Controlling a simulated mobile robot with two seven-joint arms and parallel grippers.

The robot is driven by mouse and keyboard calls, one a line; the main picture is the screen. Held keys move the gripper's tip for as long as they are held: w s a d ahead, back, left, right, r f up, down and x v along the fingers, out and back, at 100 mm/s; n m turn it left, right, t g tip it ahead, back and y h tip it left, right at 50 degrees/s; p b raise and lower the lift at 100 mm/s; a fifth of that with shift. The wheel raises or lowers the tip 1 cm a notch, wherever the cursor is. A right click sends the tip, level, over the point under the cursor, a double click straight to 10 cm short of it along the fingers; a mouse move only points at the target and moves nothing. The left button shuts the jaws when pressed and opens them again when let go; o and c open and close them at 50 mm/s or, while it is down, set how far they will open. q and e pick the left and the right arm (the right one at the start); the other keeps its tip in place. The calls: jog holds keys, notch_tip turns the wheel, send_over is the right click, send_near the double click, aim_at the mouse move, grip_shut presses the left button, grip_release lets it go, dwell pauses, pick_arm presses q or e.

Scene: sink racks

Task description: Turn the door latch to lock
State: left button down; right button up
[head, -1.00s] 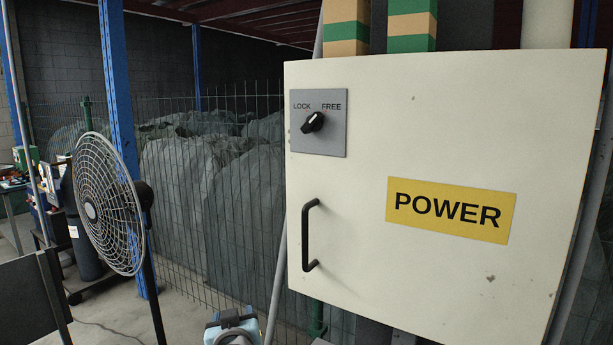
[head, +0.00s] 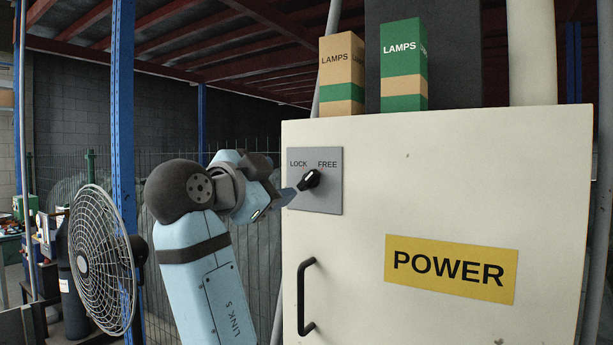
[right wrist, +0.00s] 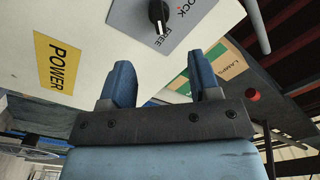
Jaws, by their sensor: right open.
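The door latch is a black knob (head: 309,180) on a grey plate (head: 330,200) at the upper left of the cabinet door. The plate reads LOCK at left and FREE at right. The knob's white mark points up and right, toward FREE. In the right wrist view the knob (right wrist: 158,14) is at the top, beyond my fingers. My right gripper (head: 287,197) is just left of the knob in the head view, partly hidden by its own wrist. Its two blue fingers (right wrist: 161,62) are spread, with nothing between them. My left gripper is out of view.
The white cabinet door (head: 420,190) has a black handle (head: 303,297) below the latch and a yellow POWER label (head: 450,269). Two LAMPS boxes (head: 403,65) stand on top. A fan (head: 102,260) and a wire fence are at left.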

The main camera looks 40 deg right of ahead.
aim_at(307, 178)
jog(key=p+x, duration=0.2)
jog(key=x, duration=0.7)
jog(key=shift+d, duration=0.35)
jog(key=shift+w+d, duration=0.25)
jog(key=shift+d, duration=0.15)
jog(key=c, duration=0.9)
